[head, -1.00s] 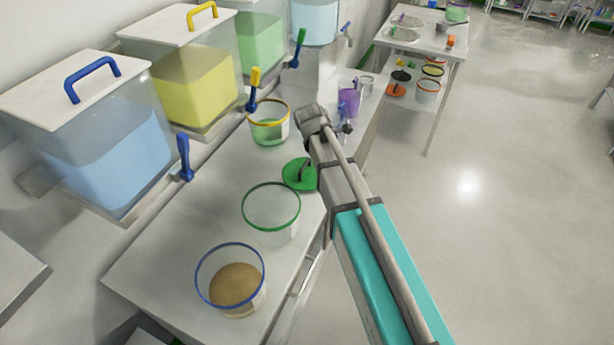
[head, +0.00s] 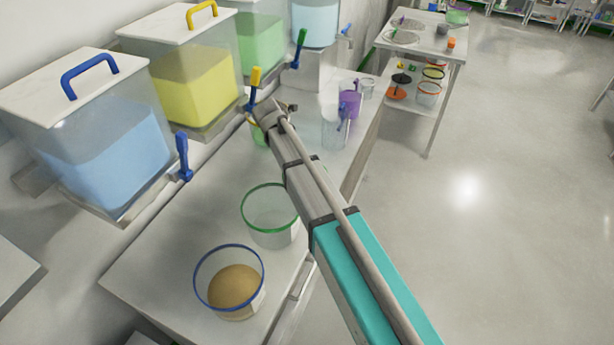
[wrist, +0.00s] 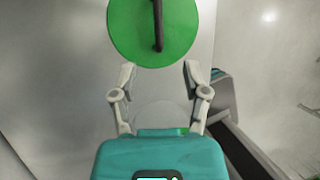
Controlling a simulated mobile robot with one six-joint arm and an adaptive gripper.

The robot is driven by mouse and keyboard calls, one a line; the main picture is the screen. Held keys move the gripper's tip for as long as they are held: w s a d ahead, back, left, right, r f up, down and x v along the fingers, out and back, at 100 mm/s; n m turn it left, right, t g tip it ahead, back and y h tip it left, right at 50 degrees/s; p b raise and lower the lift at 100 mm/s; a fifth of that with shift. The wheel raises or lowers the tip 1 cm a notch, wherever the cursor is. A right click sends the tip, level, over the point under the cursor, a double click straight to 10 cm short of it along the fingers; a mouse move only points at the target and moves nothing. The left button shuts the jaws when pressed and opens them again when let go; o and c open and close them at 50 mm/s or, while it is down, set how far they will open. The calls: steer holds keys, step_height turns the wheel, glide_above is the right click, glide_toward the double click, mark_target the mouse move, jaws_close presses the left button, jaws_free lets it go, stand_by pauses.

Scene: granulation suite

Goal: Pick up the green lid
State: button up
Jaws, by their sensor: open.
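The green lid (wrist: 130,38) is a flat disc with a dark upright bar handle. It lies at the top middle of the wrist view, just beyond my fingertips. My gripper (wrist: 158,76) is open and empty, with one finger on each side below the lid and apart from it in the picture. In the head view my arm hides the lid, and the fingers cannot be made out at the arm's end.
A clear bucket with a green rim (head: 249,222) and a blue-rimmed bucket of tan powder (head: 257,291) stand on the white bench (head: 165,265). Tanks with a blue tap (head: 183,157) line the wall. A purple container (head: 350,103) stands farther back. Open floor lies right.

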steer(key=shift+f, duration=0.15)
steer(key=b+x, duration=0.7)
steer(key=shift+f, duration=0.2)
steer(key=shift+w+d+f+b, duration=0.25)
steer(key=shift+f+b, duration=0.15)
steer(key=shift+f, duration=0.1)
steer(key=shift+b+x, duration=2.35)
steer(key=shift+x, duration=0.15)
steer(key=shift+w, duration=0.1)
jaws_close()
